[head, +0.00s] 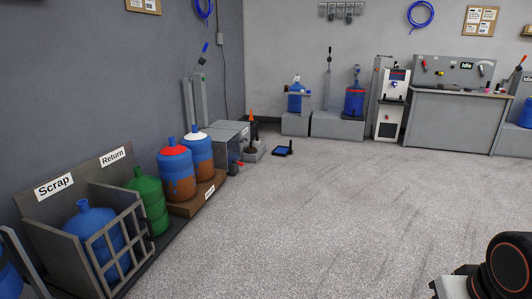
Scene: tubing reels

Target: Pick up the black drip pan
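A small, low black pan (283,149) lies on the floor near the back left, just right of the grey blocks by the wall. Its inside looks blue, and a dark stub sticks up at its right edge. It is small in the view, so I cannot tell what the blue is. It looks like the black drip pan. Part of my arm shows at the bottom right corner, far from the pan. I cannot make out my gripper's fingers there.
A grey Scrap bin (70,240) holds a blue bottle, with a green bottle (146,200) behind it. Red- and white-capped bottles stand on a brown pallet (196,197). A workbench (450,120) stands at the back right. The middle floor is clear.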

